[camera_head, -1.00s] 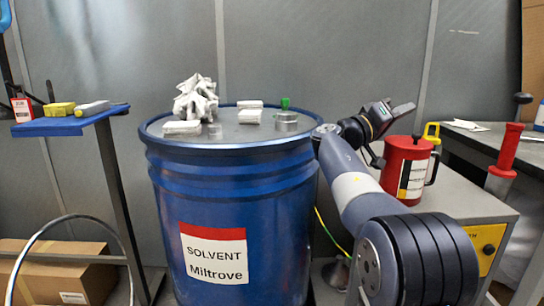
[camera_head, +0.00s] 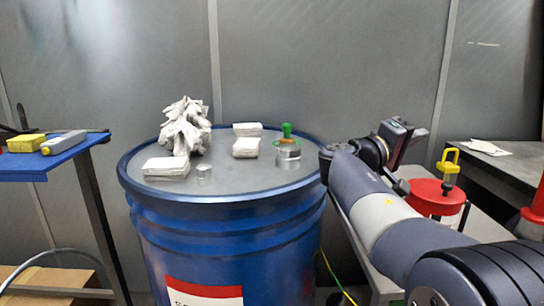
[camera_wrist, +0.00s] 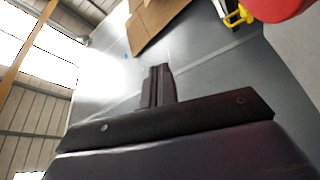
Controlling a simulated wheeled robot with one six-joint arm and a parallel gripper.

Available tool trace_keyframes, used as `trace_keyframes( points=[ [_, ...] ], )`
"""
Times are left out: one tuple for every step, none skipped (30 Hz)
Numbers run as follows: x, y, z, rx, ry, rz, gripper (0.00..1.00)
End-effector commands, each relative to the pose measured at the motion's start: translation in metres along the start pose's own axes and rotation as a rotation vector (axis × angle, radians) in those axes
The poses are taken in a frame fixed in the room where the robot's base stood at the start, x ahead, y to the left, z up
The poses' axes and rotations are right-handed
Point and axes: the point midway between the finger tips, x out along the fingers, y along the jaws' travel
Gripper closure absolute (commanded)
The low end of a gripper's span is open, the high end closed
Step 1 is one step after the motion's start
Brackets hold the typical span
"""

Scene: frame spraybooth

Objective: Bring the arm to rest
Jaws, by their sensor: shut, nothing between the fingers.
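My arm reaches up from the lower right in the head view, beside the blue drum (camera_head: 230,236). My gripper (camera_head: 421,134) is at its far end, raised above the red canister (camera_head: 437,197) and pointing toward the right. It holds nothing. In the wrist view the two dark fingers (camera_wrist: 158,72) are together, with grey wall and a cardboard piece beyond them. The red canister's top edge also shows at the upper right of the wrist view (camera_wrist: 276,8).
On the drum lie a crumpled white rag (camera_head: 185,128), several white packs, a small metal weight (camera_head: 204,173) and a metal tin (camera_head: 288,155) with a green knob. A blue shelf (camera_head: 50,163) stands left, a grey bench (camera_head: 500,165) right. Air above the drum is clear.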

Motion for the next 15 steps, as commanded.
trace_keyframes(
  points=[
    [0.001, 0.004, -0.003, -0.020, 0.000, -0.010, 1.00],
    [0.001, 0.003, -0.003, -0.032, 0.000, -0.015, 1.00],
    [0.002, 0.003, -0.004, -0.047, 0.000, -0.022, 1.00],
    [0.002, 0.003, -0.004, -0.058, 0.000, -0.027, 1.00],
    [0.002, 0.002, -0.005, -0.068, 0.000, -0.031, 1.00],
    [0.003, 0.001, -0.006, -0.083, 0.000, -0.037, 1.00],
    [0.003, 0.001, -0.007, -0.094, 0.000, -0.042, 1.00],
    [0.003, 0.001, -0.007, -0.104, 0.000, -0.046, 1.00],
    [0.004, 0.000, -0.008, -0.118, 0.000, -0.052, 1.00],
    [0.004, 0.000, -0.009, -0.127, 0.000, -0.057, 1.00],
    [0.004, -0.001, -0.010, -0.138, 0.000, -0.061, 1.00],
    [0.005, -0.002, -0.011, -0.151, 0.000, -0.067, 1.00],
    [0.005, -0.002, -0.012, -0.161, 0.000, -0.072, 1.00],
    [0.005, -0.003, -0.013, -0.171, 0.000, -0.077, 1.00],
    [0.006, -0.004, -0.013, -0.184, 0.000, -0.083, 1.00]
  ],
)
